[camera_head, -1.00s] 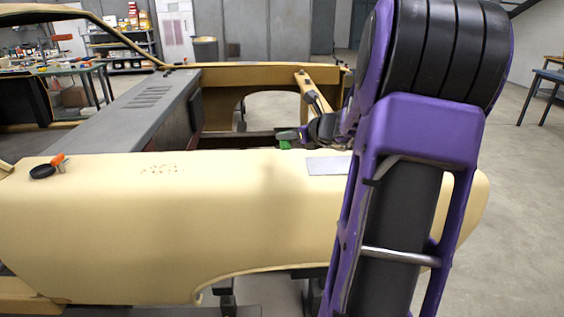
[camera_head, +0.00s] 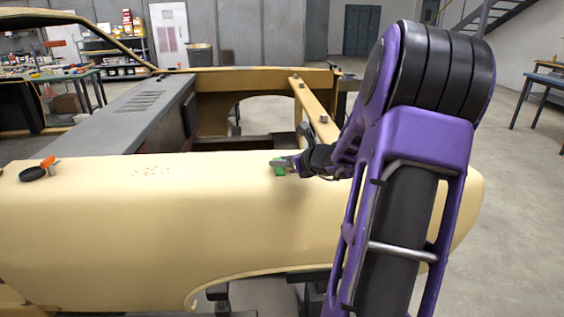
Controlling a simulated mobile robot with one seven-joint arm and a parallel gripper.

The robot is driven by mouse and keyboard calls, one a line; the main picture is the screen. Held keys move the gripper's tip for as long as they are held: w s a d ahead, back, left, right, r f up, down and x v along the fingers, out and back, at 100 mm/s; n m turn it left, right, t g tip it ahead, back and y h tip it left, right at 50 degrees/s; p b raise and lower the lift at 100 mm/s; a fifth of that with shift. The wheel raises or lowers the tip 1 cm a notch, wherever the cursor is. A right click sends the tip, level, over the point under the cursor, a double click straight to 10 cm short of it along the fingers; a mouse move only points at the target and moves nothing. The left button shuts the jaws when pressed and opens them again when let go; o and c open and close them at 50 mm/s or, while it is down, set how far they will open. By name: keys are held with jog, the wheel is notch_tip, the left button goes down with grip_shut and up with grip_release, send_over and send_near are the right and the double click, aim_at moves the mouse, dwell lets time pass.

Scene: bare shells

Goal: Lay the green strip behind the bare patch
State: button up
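The green strip (camera_head: 279,167) is small in the head view, at the tip of my gripper (camera_head: 283,163). My gripper looks shut on it, over the top of the cream fender (camera_head: 215,205). I cannot tell whether the strip touches the fender. A patch of small brown specks (camera_head: 152,171) lies on the fender top, well left of my gripper. The flat grey rectangle seen earlier on the fender does not show now; my wrist and gripper cover about that place. I cannot tell which of these marks is the bare patch.
A black round dish (camera_head: 32,174) and an orange-handled tool (camera_head: 48,163) stand at the fender's left end. Behind the fender are the open engine bay and a grey panel (camera_head: 135,108). The fender top between the specks and my gripper is clear.

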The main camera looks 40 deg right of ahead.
jog(key=shift+o, duration=0.9)
jog(key=shift+r, duration=0.2)
jog(key=p+v, duration=0.1)
jog(key=v, duration=1.1)
jog(key=shift+f, duration=0.1)
